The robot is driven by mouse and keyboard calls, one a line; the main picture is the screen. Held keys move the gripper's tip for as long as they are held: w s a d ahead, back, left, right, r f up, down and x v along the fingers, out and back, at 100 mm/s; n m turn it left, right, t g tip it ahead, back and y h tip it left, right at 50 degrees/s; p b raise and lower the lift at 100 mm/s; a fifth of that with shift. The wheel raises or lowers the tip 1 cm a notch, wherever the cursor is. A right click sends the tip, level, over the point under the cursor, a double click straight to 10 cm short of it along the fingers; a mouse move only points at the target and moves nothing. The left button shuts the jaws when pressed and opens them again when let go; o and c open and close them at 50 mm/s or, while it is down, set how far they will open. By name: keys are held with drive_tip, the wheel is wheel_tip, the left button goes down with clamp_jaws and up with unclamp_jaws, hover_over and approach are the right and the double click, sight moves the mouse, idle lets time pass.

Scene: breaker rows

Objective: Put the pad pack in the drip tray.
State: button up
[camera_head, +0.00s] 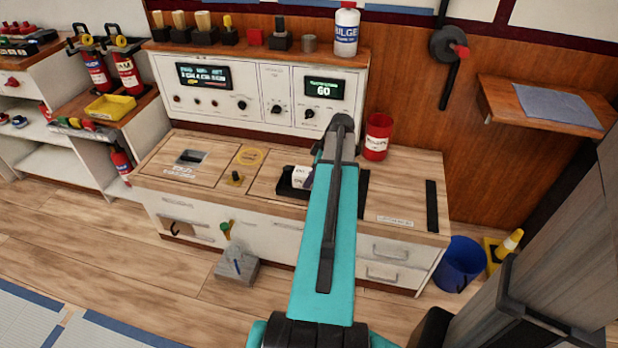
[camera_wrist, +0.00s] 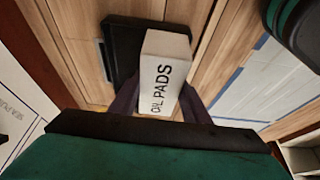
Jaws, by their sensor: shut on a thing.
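The pad pack, a white block lettered "OIL PADS" (camera_wrist: 165,72), is between the fingers of my gripper (camera_wrist: 158,105) in the wrist view. My gripper is shut on it. The black drip tray (camera_wrist: 124,42) lies behind the pack in that view, on the wooden counter. In the head view the white pack (camera_head: 301,175) shows at the black tray (camera_head: 287,190), just left of my teal arm. My arm hides the gripper and part of the tray there. I cannot tell whether the pack touches the tray floor.
A red can (camera_head: 377,138) stands at the back of the counter, right of my arm. An instrument panel (camera_head: 255,88) rises behind, with a white bilge bottle (camera_head: 346,32) on top.

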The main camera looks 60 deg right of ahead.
sight(309, 170)
drive_tip(key=shift+w+d+f, duration=0.15)
drive_tip(key=shift+w+d, duration=1.05)
drive_tip(key=shift+f, duration=0.1)
drive_tip(key=shift+f+b, duration=0.45)
drive_tip(key=shift+f, duration=1.2)
drive_tip(key=shift+f, duration=0.2)
drive_tip(key=o, duration=1.2)
drive_tip(key=shift+r, duration=0.15)
drive_tip(key=p+v, duration=0.2)
drive_tip(key=v, duration=1)
drive_tip(key=shift+r, duration=0.1)
